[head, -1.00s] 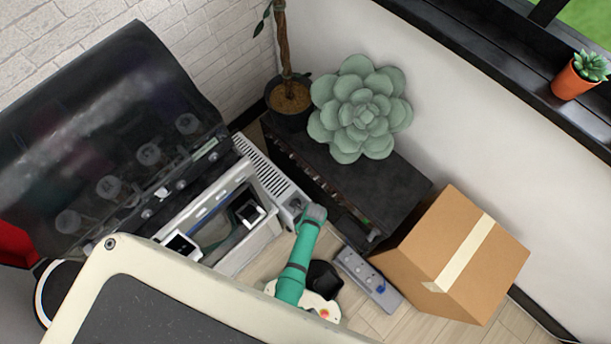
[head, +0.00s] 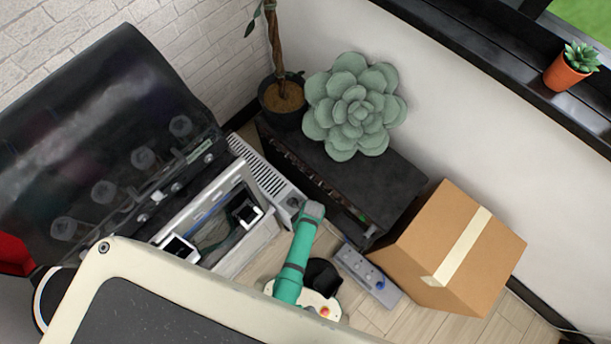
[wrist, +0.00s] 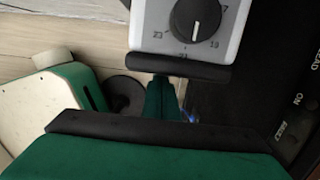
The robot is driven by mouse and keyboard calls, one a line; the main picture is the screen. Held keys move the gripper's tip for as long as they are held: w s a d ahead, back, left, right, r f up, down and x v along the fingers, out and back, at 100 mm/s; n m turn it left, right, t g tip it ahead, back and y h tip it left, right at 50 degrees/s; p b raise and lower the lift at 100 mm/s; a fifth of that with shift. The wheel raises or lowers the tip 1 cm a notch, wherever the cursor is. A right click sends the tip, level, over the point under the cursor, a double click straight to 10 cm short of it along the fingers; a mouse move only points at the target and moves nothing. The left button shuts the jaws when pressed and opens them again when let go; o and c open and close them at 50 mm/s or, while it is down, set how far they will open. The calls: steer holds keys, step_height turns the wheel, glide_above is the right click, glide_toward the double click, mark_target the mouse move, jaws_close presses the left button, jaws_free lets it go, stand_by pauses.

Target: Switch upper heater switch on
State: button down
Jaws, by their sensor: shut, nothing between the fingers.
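My gripper (wrist: 172,97) has green fingers with dark pads, is shut and empty, and appears close to the dial end. In the head view a teal arm (head: 300,250) reaches to beside that end; its fingers do not show clearly.
A black unit (head: 395,180) with a big succulent (head: 355,108) stands beside the heater. A cardboard box (head: 430,255) and a grey power strip (head: 365,272) with a blue part lie right of the arm. A white frame (head: 225,190) stands left of the heater.

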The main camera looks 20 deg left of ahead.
step_height(320, 180, up, 11)
steer(key=d, duration=0.1)
steer(key=shift+s+f, duration=0.15)
steer(key=shift+s, duration=0.15)
steer(key=shift+w+d, duration=0.1)
steer(key=shift+w, duration=0.05)
steer(key=shift+d, duration=0.1)
stand_by(0.5)
